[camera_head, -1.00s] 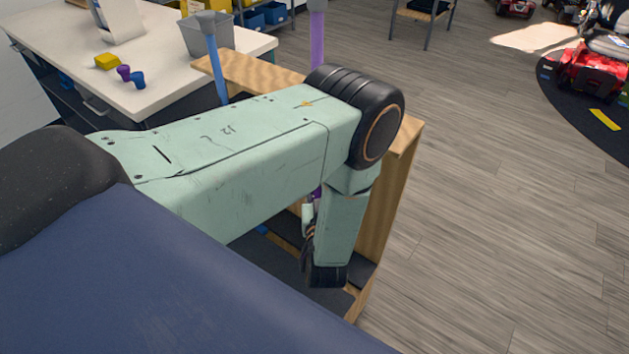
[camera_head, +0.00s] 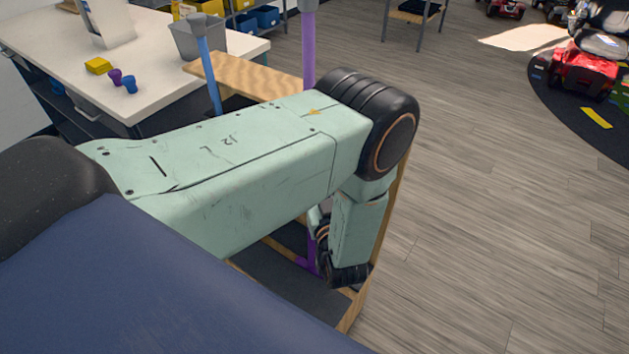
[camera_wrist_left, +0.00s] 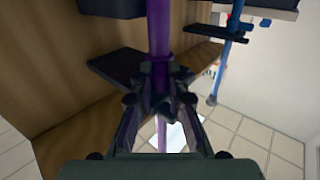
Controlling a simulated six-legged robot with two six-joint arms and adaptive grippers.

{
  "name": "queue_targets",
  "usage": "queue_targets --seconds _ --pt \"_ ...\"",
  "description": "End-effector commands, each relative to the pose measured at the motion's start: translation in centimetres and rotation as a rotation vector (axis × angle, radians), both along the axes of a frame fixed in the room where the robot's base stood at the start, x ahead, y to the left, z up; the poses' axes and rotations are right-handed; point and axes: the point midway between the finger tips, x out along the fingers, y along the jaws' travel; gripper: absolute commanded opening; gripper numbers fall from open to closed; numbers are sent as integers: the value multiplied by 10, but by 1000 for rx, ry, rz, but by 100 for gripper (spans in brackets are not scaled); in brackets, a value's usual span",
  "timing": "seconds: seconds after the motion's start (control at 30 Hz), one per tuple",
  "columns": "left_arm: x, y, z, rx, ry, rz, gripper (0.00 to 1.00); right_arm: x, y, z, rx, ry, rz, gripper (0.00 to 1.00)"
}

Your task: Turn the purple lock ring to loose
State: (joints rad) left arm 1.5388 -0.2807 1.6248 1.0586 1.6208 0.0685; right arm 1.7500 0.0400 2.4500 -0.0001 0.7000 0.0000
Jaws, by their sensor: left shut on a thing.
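The purple pole (camera_head: 308,50) stands upright in the wooden stand in the head view, with its middle behind my left forearm. A lower purple part (camera_head: 308,264) shows beside my wrist. In the left wrist view the purple pole (camera_wrist_left: 158,25) runs down between the fingers. My left gripper (camera_wrist_left: 162,88) is shut around purple at the pole, where the lock ring is mostly hidden by the dark fingers. My right gripper is not in view.
A blue pole (camera_head: 208,70) stands left of the purple one, and also shows in the left wrist view (camera_wrist_left: 228,50). The wooden stand (camera_head: 250,76) surrounds my forearm closely. A white table (camera_head: 160,65) holds small coloured pieces.

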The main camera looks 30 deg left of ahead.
Motion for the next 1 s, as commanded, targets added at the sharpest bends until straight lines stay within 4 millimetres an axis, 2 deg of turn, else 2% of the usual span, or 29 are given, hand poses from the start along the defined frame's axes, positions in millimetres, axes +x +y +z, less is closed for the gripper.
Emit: queue_targets --seconds 0.8,0.83,1.0 --pt "1 0 1 1 -2 4 0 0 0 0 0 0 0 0" --pt "1 0 1 1 -2 4 17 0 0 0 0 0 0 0" --pt "0 0 0 0 -1 4 32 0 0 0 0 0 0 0"
